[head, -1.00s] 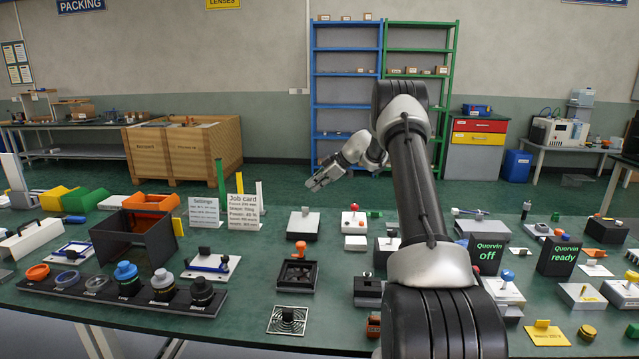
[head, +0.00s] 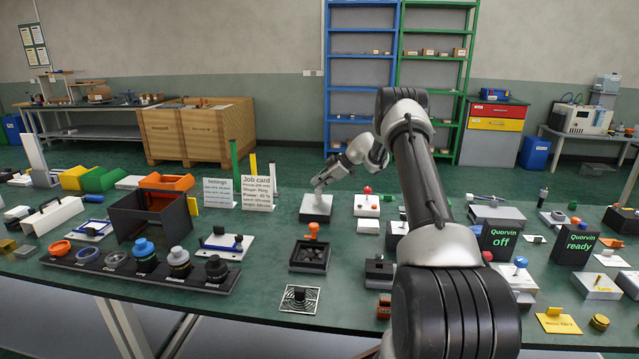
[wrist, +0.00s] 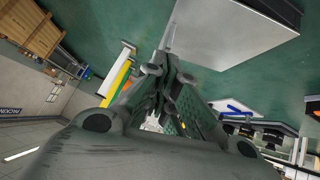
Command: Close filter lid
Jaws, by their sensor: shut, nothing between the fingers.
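My gripper (head: 319,188) is shut and empty. In the head view it points down at a low grey-white box (head: 316,208) and covers part of its top; I cannot tell whether it touches. In the wrist view the closed fingers (wrist: 166,78) are beside a large pale flat surface (wrist: 232,32), probably that box. No filter lid is clearly marked. In front of the box stands a dark, open-topped square holder (head: 309,258) with an orange knob (head: 313,230) at its back edge. A square ringed grille plate (head: 299,299) with a black knob lies nearer the front edge.
A rack (head: 140,270) of round caps and a dark open bin (head: 150,221) stand to the left. A job card (head: 258,193) stands behind. Two dark "Quorvin" displays (head: 500,241) and small fixtures crowd the right. Some bare bench lies between the rack and the holder.

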